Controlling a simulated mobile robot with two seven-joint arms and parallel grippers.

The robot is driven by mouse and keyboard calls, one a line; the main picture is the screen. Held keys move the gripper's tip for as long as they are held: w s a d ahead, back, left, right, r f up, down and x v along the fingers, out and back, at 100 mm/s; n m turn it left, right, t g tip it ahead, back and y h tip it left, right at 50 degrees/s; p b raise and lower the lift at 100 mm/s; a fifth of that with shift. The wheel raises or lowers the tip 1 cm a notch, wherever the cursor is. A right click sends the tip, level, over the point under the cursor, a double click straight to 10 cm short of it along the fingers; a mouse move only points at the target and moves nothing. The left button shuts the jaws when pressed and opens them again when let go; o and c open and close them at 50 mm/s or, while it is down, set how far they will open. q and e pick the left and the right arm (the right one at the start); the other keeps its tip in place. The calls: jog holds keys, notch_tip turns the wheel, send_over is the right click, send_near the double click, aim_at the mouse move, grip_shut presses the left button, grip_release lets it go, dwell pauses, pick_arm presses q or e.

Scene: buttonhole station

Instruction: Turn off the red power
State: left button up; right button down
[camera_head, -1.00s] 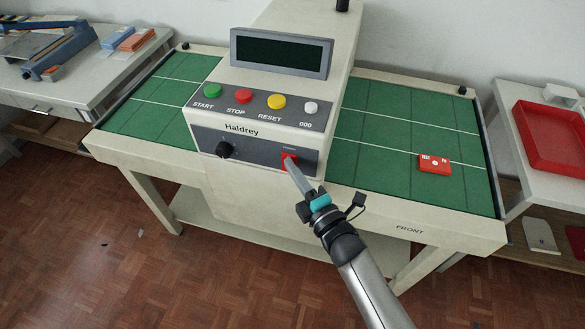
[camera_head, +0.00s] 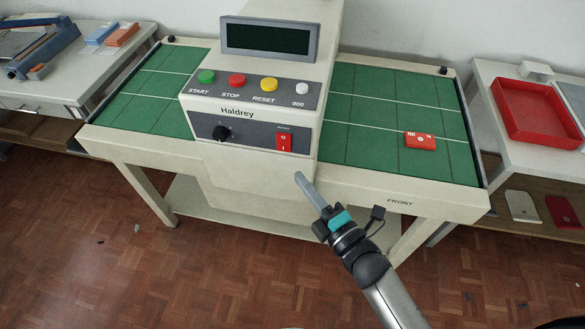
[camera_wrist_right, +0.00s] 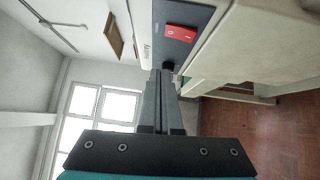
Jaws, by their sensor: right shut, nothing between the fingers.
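The red power switch (camera_head: 284,142) is a rocker marked O and I on the lower grey panel of the Haldrey machine (camera_head: 215,165). It also shows in the right wrist view (camera_wrist_right: 180,33). My right gripper (camera_head: 299,176) is shut and empty. Its tips are below and slightly right of the switch in the head view, apart from it. In the right wrist view the closed fingers (camera_wrist_right: 160,75) point toward the panel, with the switch beyond the tips. I cannot tell clearly which side of the rocker is pressed. My left gripper is not in view.
Above are green START (camera_head: 206,76), red STOP (camera_head: 237,80), yellow RESET (camera_head: 268,83) and white (camera_head: 302,87) buttons, with a dark screen (camera_head: 267,39). A black knob (camera_head: 220,132) sits left of the switch. A red box (camera_head: 420,141) lies on the green table top.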

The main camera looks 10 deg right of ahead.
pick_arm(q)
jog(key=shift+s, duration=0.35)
pick_arm(e)
jog(key=shift+v, duration=1)
jog(key=shift+r, duration=0.1)
jog(key=s+d+f+m+g+h+b, duration=0.2)
jog(key=s+f+m, duration=0.2)
jog(key=f, duration=0.6)
jog(key=s+d+f+m+g+h+b, duration=0.1)
jog(key=s+d+f+m+g+h, duration=0.2)
jog(key=f, duration=0.7)
jog(key=s+d+f+m+g+h+b, duration=0.15)
jog(key=s+f+m, duration=0.35)
jog(key=f, duration=0.6)
pick_arm(q)
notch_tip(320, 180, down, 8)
jog(key=b, duration=0.3)
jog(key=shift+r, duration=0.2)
pick_arm(e)
jog(key=s+d+f+m+g+h, duration=0.1)
jog(key=s+d+f+m+g, duration=0.1)
jog(key=s+f+m+g, duration=0.2)
jog(key=s+d+f+m+g+h, duration=0.1)
jog(key=s+d+f+m+g, duration=0.2)
jog(key=s+f, duration=0.7)
jog(key=s+m+g, duration=0.2)
jog(key=s, duration=0.5)
jog(key=shift+s+m, duration=0.2)
jog(key=shift+m, duration=0.1)
